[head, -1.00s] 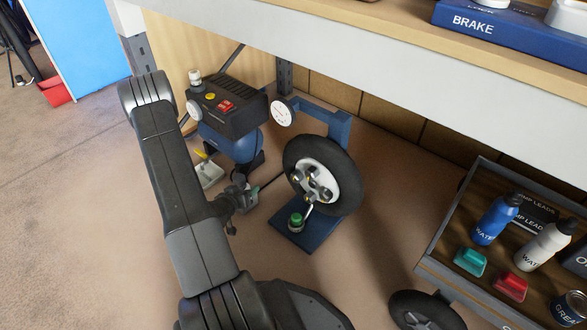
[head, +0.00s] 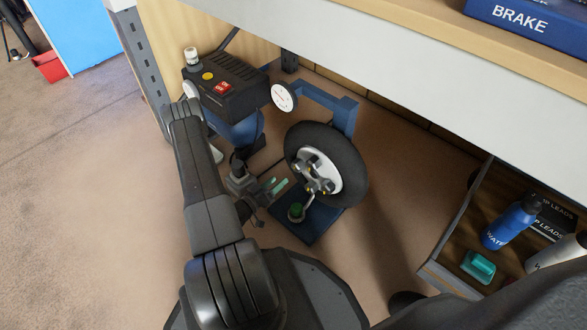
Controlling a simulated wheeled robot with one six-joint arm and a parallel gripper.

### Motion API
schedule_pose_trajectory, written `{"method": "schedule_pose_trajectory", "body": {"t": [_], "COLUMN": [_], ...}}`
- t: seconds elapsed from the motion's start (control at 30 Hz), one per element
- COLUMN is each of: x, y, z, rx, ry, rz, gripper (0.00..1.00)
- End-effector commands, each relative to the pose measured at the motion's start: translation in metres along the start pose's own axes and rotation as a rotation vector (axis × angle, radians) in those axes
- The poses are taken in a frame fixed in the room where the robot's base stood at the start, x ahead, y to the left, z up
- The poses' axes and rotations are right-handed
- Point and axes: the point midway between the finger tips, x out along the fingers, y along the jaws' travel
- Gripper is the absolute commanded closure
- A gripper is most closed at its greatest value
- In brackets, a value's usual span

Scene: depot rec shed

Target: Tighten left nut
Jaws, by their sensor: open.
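A small wheel with a black tyre (head: 350,160) and a pale hub (head: 331,170) stands on a blue stand (head: 345,116). Several dark grey nuts (head: 312,167) with small yellowish marks sit on the hub face; at this size I cannot tell how tight any of them is. My gripper (head: 275,187) is open and empty, with its teal fingertips pointing towards the hub. It is low and left of the wheel, apart from the nuts. A green-topped part (head: 296,210) sits on the stand's blue base plate (head: 313,229), below the hub.
A compressor (head: 226,88) with a red switch stands behind my arm, with a round gauge (head: 284,97) beside it. A shelf edge (head: 400,65) overhangs the wheel. A crate at right holds a blue bottle (head: 512,222) and a teal item (head: 478,267).

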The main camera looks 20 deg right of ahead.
Motion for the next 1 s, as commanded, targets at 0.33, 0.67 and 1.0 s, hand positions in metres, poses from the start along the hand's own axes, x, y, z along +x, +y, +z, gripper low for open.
{"method": "schedule_pose_trajectory", "body": {"t": [0.33,0.67,1.0], "x": [0.07,0.096,0.096], "y": [-0.001,0.0,0.0], "z": [0.002,0.0,0.0], "rx": [0.002,0.001,0.0], "ry": [-0.001,0.0,0.0], "rz": [0.003,-0.001,-0.002], "gripper": [0.37,0.37,0.57]}}
